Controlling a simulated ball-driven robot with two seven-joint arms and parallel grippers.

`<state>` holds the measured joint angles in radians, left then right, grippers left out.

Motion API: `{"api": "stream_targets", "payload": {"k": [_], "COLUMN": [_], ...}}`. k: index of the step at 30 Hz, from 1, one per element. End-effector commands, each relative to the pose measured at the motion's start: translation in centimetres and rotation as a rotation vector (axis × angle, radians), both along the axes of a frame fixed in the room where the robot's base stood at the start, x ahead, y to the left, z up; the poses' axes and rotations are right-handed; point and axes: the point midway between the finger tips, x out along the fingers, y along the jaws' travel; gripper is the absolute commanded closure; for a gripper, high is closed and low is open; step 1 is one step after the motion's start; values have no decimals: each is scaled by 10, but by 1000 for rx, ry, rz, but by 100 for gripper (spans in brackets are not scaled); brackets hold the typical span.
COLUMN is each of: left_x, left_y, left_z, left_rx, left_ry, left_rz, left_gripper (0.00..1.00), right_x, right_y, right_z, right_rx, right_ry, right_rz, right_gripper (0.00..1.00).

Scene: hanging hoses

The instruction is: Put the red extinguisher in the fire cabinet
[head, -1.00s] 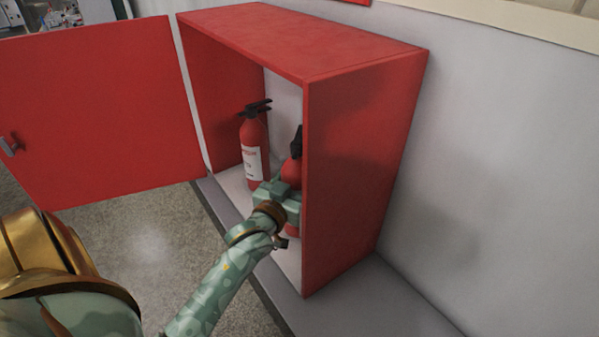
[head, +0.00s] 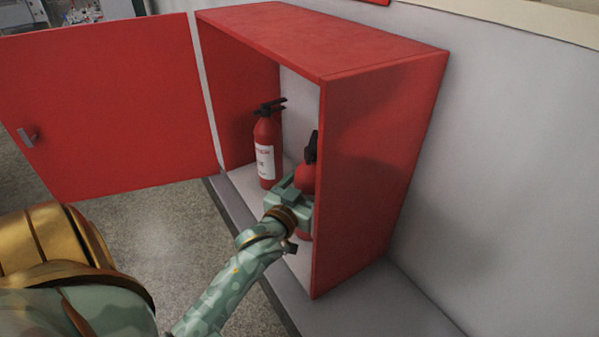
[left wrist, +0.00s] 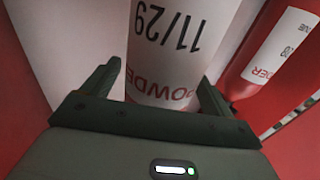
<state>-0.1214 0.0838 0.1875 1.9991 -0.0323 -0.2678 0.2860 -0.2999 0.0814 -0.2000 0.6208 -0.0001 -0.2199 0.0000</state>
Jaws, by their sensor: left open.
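The red fire cabinet (head: 375,170) stands open against the wall. One red extinguisher (head: 307,179) with a black top stands inside near the cabinet's right side wall, which partly hides it. My left gripper (head: 290,190) reaches in at that extinguisher. In the left wrist view, the open fingers of the left gripper (left wrist: 155,90) lie on either side of its white label (left wrist: 180,40). I cannot tell whether they touch it. A second red extinguisher (head: 266,150) with a white label stands further inside, left of the first; it also shows at the right of the left wrist view (left wrist: 265,65). My right gripper is out of view.
The cabinet door (head: 105,110) is swung wide open to the left. The cabinet rests on a grey ledge (head: 365,305) along the wall. The speckled floor (head: 160,230) in front is clear. The right side wall of the cabinet is close beside my left gripper.

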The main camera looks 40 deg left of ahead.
Motion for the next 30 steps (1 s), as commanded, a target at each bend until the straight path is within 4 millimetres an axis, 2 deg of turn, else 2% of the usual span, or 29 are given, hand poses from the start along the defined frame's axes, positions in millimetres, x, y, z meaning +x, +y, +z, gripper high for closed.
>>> {"api": "stream_targets", "payload": {"k": [9,15,20,30], "left_x": [-70,-103,-112,-112], "left_y": [-13,-19,-21,-21], "left_z": [1,0,0,0], "left_rx": [-1,-1,1,2], "left_ry": [4,3,1,1], "left_rz": [1,1,1,-1], "left_gripper": [14,14,14,14], "right_x": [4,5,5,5], "right_y": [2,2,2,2], "right_z": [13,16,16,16], "right_rx": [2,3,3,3], "right_ry": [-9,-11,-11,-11], "right_rz": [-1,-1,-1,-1], "right_gripper": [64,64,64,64]}}
